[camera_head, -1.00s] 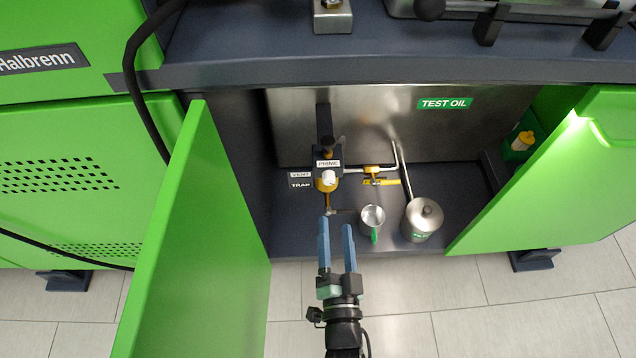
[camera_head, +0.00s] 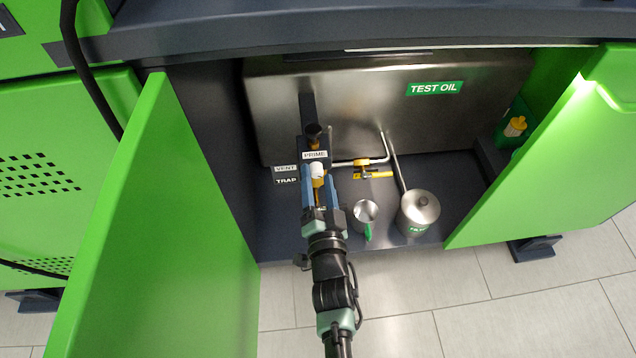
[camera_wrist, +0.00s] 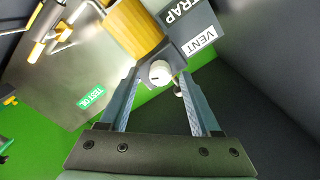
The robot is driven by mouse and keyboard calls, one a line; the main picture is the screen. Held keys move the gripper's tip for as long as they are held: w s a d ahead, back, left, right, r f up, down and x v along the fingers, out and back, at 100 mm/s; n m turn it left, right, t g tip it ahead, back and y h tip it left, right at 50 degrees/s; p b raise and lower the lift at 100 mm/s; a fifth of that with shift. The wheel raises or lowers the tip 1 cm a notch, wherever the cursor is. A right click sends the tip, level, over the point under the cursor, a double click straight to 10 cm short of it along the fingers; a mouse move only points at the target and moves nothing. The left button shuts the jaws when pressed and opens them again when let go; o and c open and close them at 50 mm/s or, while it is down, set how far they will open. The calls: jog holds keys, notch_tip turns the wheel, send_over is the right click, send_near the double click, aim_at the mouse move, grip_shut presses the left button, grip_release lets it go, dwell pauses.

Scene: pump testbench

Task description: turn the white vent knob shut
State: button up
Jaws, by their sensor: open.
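The white vent knob (camera_head: 317,170) sits on the front of a yellow fitting below the PRIME label, beside the VENT label (camera_head: 285,168). In the wrist view the white knob (camera_wrist: 160,73) shows between the tips of my fingers, with the yellow body (camera_wrist: 132,27) behind it. My gripper (camera_head: 318,184) is open, its two blue fingers reaching into the cabinet at the knob. The wrist view shows my gripper (camera_wrist: 158,80) with a gap between each finger and the knob. I cannot tell how deep the knob lies between them.
A yellow-handled valve (camera_head: 372,174) lies right of the fitting. Open green doors flank the cabinet, left (camera_head: 165,230) and right (camera_head: 560,160). The oil tank (camera_head: 400,120) stands behind.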

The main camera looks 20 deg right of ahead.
jog(key=shift+w, duration=0.2)
jog(key=shift+c, duration=0.3)
grip_shut()
